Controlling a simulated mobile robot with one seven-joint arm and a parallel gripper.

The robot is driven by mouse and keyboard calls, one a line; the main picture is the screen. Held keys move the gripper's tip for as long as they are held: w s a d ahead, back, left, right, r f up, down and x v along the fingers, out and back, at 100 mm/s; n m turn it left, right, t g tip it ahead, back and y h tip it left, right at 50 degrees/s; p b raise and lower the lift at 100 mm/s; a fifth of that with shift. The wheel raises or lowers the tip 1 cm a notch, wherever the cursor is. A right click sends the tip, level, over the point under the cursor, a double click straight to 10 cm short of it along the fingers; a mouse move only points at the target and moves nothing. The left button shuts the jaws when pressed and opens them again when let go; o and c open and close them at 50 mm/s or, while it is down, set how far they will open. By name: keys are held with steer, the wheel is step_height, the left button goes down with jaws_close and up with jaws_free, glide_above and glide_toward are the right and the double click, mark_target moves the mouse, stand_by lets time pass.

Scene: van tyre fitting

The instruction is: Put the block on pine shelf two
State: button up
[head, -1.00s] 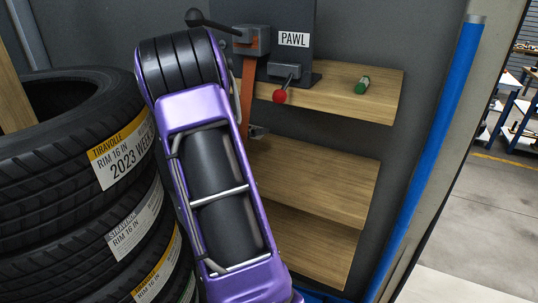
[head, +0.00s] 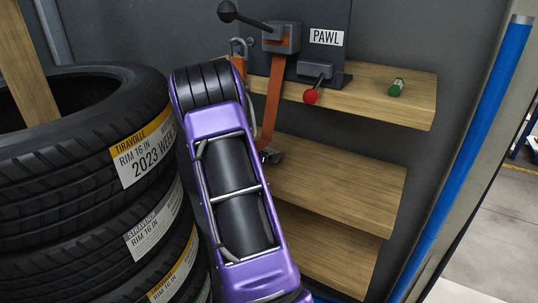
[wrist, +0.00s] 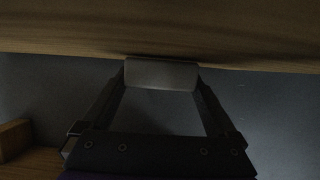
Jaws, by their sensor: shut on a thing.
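A grey block (wrist: 161,75) is held between the two dark fingertips of my gripper (wrist: 161,82) in the wrist view. The block is close to a wooden board (wrist: 160,30) across the top of that dim view; I cannot tell whether they touch. In the head view my purple arm hides the gripper and block. Pine boards stand against the grey wall: an upper one (head: 405,111), a middle one (head: 350,190) and a lower one (head: 340,255). No number shows on them, so I cannot tell which is shelf two.
A tyre stack (head: 80,210) stands left of my arm. The upper board carries a PAWL panel (head: 325,60), a red knob (head: 311,97) and a green item (head: 398,87). An orange strap (head: 273,110) hangs beside the boards. A blue post (head: 470,150) stands right.

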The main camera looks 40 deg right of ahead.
steer(key=shift+f, duration=0.1)
steer(key=shift+f, duration=0.15)
steer(key=o, duration=1)
steer(key=shift+a+r, duration=0.2)
steer(key=shift+r, duration=0.1)
steer(key=p+v, duration=0.1)
steer(key=v, duration=1)
steer(key=shift+s+a, duration=0.2)
steer(key=shift+a, duration=0.1)
